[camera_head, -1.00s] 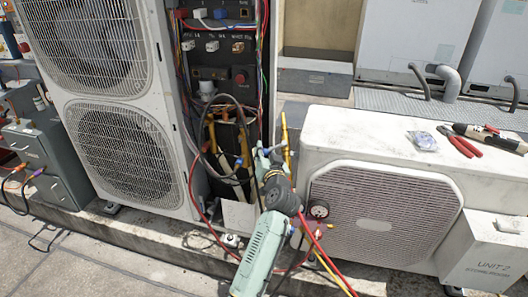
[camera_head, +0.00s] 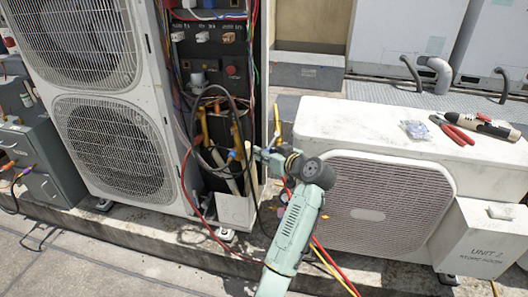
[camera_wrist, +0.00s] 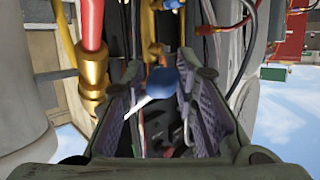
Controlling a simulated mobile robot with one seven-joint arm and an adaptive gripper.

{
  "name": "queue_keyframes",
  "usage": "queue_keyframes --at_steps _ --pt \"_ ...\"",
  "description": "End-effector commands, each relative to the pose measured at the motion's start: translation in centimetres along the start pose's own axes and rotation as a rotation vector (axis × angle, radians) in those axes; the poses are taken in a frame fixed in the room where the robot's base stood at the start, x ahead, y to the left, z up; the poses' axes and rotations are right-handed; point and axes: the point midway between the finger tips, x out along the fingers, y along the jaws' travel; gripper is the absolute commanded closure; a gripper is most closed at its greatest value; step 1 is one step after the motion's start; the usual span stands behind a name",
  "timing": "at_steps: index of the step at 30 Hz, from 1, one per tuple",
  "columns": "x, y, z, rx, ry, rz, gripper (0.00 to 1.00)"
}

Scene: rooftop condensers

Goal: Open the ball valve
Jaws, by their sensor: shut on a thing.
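The ball valve's blue handle (camera_wrist: 162,80) shows in the wrist view between the fingers of my gripper (camera_wrist: 161,98). My gripper is shut on this handle. A pale, thin strip (camera_wrist: 138,106) runs down and left beside the handle. Brass-coloured pipework (camera_wrist: 152,30) stands just beyond the handle. In the head view my gripper (camera_head: 264,152) is at the right edge of the tall unit's open service bay. My gripper and arm hide most of the valve there, and the angle of its handle cannot be told.
A brass fitting with a red hose (camera_wrist: 92,72) is close left of my fingers. Loose cables hang in the tall condenser (camera_head: 115,130). The low condenser (camera_head: 385,195) stands close right. Red-handled pliers (camera_head: 452,130) lie on its top.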

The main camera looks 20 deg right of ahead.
Motion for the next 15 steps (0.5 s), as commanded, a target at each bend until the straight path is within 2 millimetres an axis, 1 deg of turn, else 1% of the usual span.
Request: queue_keyframes --at_steps 1,12,13,15 --pt "-0.59 1.27 -0.49 -0.001 0.014 0.032 1.00" --pt "-0.67 1.29 -0.57 -0.004 0.013 0.031 1.00" --pt "-0.67 1.29 -0.57 -0.004 0.013 0.031 0.72" --pt "-0.68 1.28 -0.58 -0.003 0.013 0.031 0.67"
